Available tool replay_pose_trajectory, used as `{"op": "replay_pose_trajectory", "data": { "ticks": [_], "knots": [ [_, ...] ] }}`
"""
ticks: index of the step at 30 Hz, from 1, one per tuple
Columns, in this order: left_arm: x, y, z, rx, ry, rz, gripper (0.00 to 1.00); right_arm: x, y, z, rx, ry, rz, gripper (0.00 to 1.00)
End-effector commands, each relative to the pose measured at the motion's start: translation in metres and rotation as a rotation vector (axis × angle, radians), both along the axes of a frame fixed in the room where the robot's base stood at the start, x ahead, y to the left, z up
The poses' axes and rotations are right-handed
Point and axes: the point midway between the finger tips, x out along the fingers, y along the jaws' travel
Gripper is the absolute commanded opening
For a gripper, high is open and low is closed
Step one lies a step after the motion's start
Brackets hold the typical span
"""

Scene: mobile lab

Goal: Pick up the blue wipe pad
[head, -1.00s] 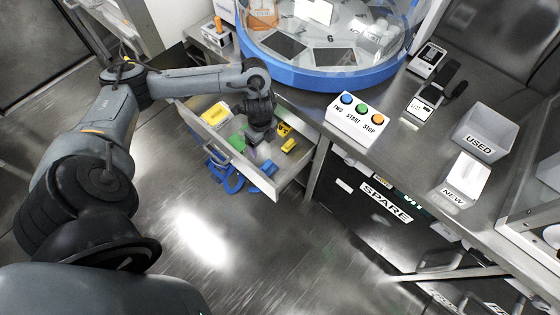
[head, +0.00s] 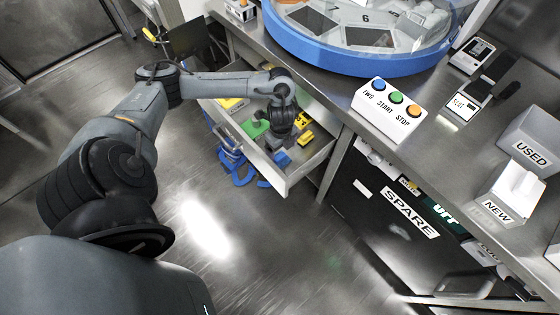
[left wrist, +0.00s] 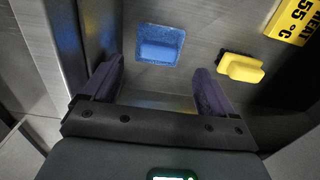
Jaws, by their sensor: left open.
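The blue wipe pad (head: 282,158) lies in the open drawer (head: 311,166), near its front right corner. In the left wrist view the pad (left wrist: 160,45) is a blue square with a raised block on it, flat on the metal drawer floor. My left gripper (head: 277,142) points down into the drawer, close to the pad. In the left wrist view its two dark fingers (left wrist: 158,75) are apart and empty, with the pad ahead between their tips. My right gripper is not in view.
A yellow pad (left wrist: 241,67) lies right of the blue one, beside a yellow label (left wrist: 295,20). A green pad (head: 255,127) also lies in the drawer. The drawer walls stand close around my gripper. A button box (head: 390,110) sits on the bench above.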

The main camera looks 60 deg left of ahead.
Motion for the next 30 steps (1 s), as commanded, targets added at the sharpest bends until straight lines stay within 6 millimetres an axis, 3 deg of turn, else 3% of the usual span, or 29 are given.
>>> {"op": "replay_pose_trajectory", "data": {
  "ticks": [18,28,30],
  "knots": [
    [-0.004,0.001,-0.061,0.001,-0.001,0.0,0.87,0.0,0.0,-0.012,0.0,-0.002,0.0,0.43],
    [-0.004,0.002,-0.065,0.002,-0.001,0.0,0.87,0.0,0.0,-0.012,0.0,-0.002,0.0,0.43],
    [-0.004,0.002,-0.065,0.001,-0.002,0.0,0.77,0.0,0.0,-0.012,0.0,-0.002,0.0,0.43]
  ]
}}
